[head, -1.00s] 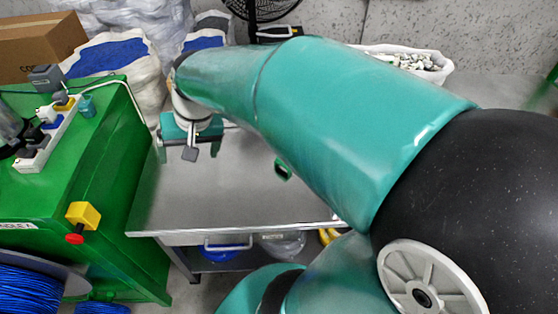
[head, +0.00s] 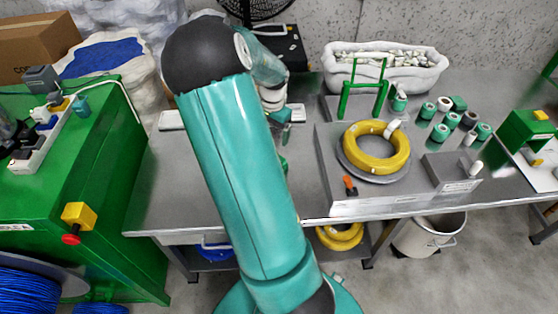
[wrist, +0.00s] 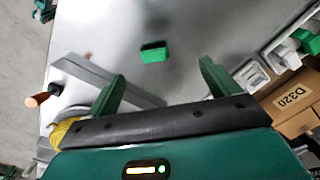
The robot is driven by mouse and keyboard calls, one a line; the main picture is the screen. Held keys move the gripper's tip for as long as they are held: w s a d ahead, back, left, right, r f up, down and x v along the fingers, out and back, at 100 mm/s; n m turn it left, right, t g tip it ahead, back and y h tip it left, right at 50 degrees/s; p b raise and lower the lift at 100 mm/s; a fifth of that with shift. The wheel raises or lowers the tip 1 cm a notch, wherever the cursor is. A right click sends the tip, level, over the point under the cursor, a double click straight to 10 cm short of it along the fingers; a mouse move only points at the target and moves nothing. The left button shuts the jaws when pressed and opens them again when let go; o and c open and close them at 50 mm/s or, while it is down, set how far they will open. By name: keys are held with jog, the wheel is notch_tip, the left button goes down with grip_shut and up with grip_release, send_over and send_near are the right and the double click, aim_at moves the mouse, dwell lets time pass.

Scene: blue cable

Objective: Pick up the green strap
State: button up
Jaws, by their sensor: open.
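The green strap (wrist: 154,52) shows in the wrist view as a small green piece lying on the grey metal table, beyond and between my fingertips. In the head view the strap (head: 284,163) is only partly seen at the right edge of my arm, which hides part of it. My gripper (wrist: 161,72) is open and empty, with its two green fingers apart and not touching the strap. In the head view my gripper (head: 282,132) is small and partly hidden, just above the strap in the picture.
A grey fixture with a yellow cable coil (head: 376,148) and an orange-handled tool (head: 350,186) stands right of the strap. Several tape rolls (head: 440,132) and a white bin (head: 385,80) are farther right and behind. A cardboard box (wrist: 300,98) is at right in the wrist view.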

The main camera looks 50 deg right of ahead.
jog(key=shift+m+g, duration=0.3)
jog(key=shift+m, duration=0.2)
jog(key=d+f, duration=0.1)
jog(key=f, duration=0.2)
jog(key=s+d+f, duration=0.1)
jog(key=f, duration=0.6)
jog(key=shift+s+d+f, duration=0.1)
jog(key=shift+s+d, duration=0.1)
jog(key=shift+d, duration=0.2)
jog(key=shift+w+a+f, duration=0.1)
jog(key=shift+f, duration=1.25)
jog(key=shift+a+f, duration=0.1)
jog(key=shift+f, duration=1.25)
jog(key=c, duration=1.1)
